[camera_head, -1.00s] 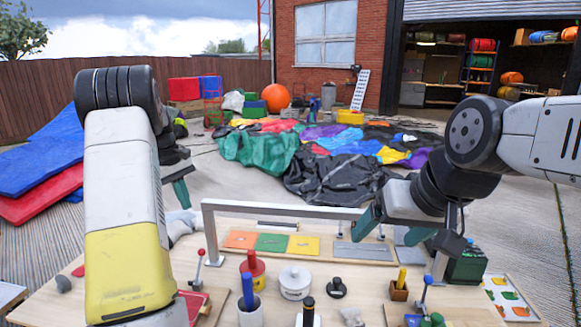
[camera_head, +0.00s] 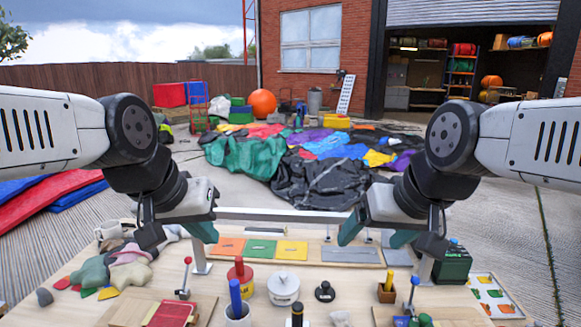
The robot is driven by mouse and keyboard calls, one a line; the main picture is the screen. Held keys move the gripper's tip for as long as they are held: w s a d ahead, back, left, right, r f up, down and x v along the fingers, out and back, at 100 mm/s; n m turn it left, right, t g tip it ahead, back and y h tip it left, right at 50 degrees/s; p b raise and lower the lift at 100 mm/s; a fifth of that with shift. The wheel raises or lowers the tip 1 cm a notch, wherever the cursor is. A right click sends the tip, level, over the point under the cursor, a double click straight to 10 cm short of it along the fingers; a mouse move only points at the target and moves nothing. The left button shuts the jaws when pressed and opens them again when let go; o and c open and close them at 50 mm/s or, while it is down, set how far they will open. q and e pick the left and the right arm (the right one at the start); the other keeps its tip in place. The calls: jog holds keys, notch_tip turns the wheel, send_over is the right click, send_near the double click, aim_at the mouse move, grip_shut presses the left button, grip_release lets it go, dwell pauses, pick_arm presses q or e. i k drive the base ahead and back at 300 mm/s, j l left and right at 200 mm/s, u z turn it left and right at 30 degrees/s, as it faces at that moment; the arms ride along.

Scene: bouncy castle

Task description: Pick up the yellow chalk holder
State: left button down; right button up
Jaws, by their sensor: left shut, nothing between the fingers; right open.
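A yellow stick stands upright in a small brown block, which looks like the yellow chalk holder (camera_head: 387,289), on the right half of the wooden table. My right gripper (camera_head: 378,236) is open and empty, its teal fingers spread above and behind the holder, apart from it. My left gripper (camera_head: 205,232) is shut and empty over the left back of the table, near the left end of the grey bar. The holder is in full view.
A grey metal bar (camera_head: 285,214) spans the back of the wooden table (camera_head: 345,277). A white lidded pot (camera_head: 283,288), a black knob (camera_head: 325,291) and a red-and-yellow pot (camera_head: 240,275) stand left of the holder. A dark green box (camera_head: 452,264) stands to its right.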

aim_at(390, 274)
jog(key=u, duration=1.15)
jog(key=z, duration=2.1)
jog(key=i+l+u, duration=0.1)
jog(key=l, duration=0.3)
jog(key=i+l, duration=0.15)
jog(key=l, duration=0.25)
jog(key=i+l+u, duration=0.15)
jog(key=l, duration=0.25)
